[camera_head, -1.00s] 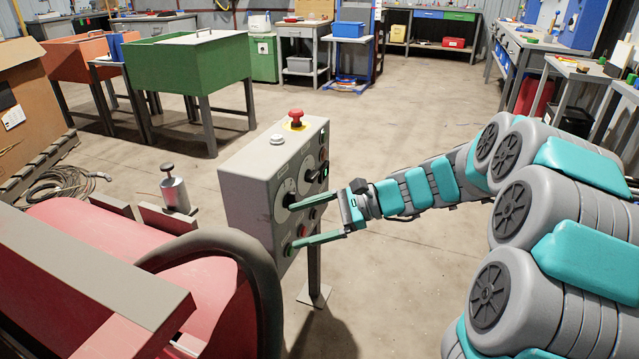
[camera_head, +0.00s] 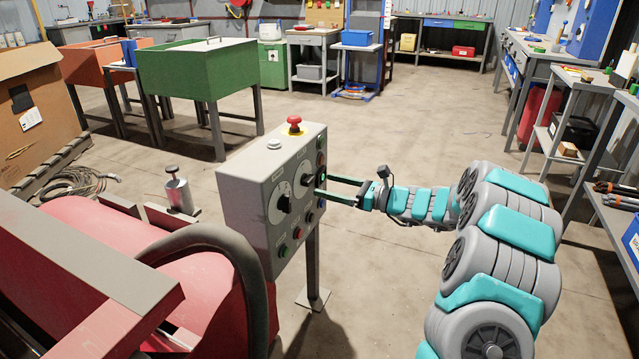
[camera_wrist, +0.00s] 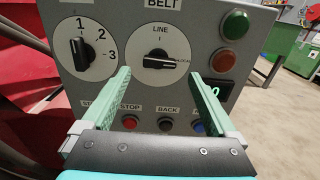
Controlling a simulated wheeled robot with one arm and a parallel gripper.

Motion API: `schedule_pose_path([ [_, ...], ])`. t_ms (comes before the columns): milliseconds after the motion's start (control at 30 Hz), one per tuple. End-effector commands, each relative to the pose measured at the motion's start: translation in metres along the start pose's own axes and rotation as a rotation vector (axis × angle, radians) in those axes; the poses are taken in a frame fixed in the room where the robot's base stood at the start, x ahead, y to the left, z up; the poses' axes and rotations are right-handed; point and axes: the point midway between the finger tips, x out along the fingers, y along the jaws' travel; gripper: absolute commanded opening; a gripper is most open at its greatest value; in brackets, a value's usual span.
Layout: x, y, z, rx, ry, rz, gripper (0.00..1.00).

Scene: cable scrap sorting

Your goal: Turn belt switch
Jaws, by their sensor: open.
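The belt switch (camera_wrist: 160,62) is a black knob on a white round plate under the word BELT, with LINE above it and a partly covered label at its right. Its handle lies roughly level. In the head view the belt switch (camera_head: 308,182) sits on the right part of the grey control box (camera_head: 245,210). My gripper (camera_wrist: 157,75) is open, with green fingers to the left and right of the knob. The tips appear near the plate's lower edge; contact is not clear. In the head view my gripper (camera_head: 321,186) reaches the box face from the right.
A second black knob (camera_wrist: 80,52) marked 1, 2, 3 is left of the belt switch. Buttons lie below, including a red stop button (camera_wrist: 130,122); green (camera_wrist: 236,24) and red lamps are at right. A red emergency button (camera_head: 294,121) tops the box. A red machine (camera_head: 90,235) stands left.

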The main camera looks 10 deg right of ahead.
Motion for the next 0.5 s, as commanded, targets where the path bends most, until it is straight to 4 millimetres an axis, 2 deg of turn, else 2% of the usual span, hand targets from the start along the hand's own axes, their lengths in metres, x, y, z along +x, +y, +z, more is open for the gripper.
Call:
schedule_pose_path([
  [200, 0.026, 0.001, 0.0, 0.0, 0.001, 0.002, 0.93],
  [500, 0.033, 0.001, 0.0, -0.001, -0.001, 0.002, 0.93],
])
